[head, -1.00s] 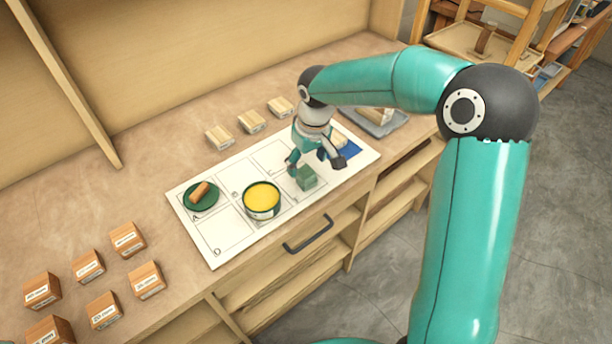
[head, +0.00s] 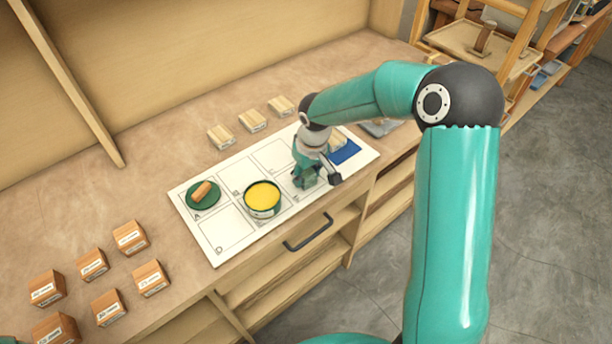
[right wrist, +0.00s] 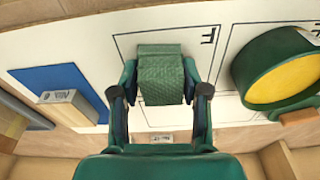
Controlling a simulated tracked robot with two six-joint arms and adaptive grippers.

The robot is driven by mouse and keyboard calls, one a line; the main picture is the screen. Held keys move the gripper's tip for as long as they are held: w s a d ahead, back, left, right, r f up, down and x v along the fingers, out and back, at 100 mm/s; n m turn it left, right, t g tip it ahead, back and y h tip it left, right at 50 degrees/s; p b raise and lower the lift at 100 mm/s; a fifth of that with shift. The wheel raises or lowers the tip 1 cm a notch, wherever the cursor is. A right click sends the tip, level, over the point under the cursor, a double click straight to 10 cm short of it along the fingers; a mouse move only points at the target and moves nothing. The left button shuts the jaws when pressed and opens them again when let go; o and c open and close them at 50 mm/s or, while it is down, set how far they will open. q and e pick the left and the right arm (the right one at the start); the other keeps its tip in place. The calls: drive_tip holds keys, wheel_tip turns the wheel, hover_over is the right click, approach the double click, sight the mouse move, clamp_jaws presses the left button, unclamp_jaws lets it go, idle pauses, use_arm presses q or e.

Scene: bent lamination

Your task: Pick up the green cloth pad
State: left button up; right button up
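The green cloth pad (right wrist: 161,78) is a textured, folded-looking block on a marked cell of the white board (right wrist: 140,20). In the right wrist view it lies between the two fingers of my right gripper (right wrist: 160,92). In the head view my right gripper (head: 318,180) is down at the board and partly covers the pad (head: 308,179). My left gripper is not in view.
A yellow-filled round tin (head: 262,198) stands just left of the pad. A green disc (head: 203,195) with a brown roll lies farther left. A blue sheet (head: 345,152) lies to the right. Several wooden blocks stand behind the board and at the front left.

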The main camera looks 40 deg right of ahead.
drive_tip(key=shift+c, duration=1.4)
drive_tip(key=shift+r, duration=0.1)
wheel_tip(320, 180, up, 20)
drive_tip(key=shift+b, duration=0.45)
drive_tip(key=o, duration=0.4)
drive_tip(key=c, duration=0.4)
drive_tip(key=shift+c, duration=0.2)
